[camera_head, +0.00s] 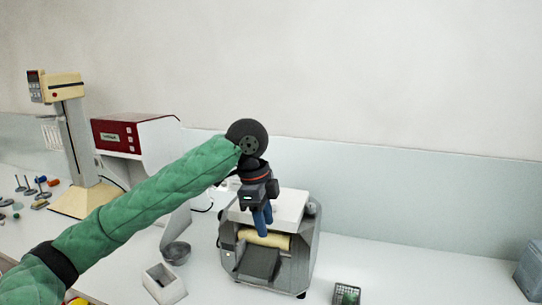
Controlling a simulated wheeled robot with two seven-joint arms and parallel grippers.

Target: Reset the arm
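My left arm comes in from the lower left in a green quilted sleeve and reaches to the middle of the view. My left gripper (264,222) hangs pointing down from its wrist. Its blue fingers are in front of the white top and the yellowish roller of the mill (302,262). The fingers look close together, but whether they are open or shut, and whether they touch the mill, I cannot tell. My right gripper is out of view.
A white box (163,284) and a grey bowl (176,252) stand left of the mill. A red and white machine (134,136) and a beige column stand (70,140) are further left. A small dark tray (346,295) lies right of the mill. The right of the counter (420,275) is mostly clear.

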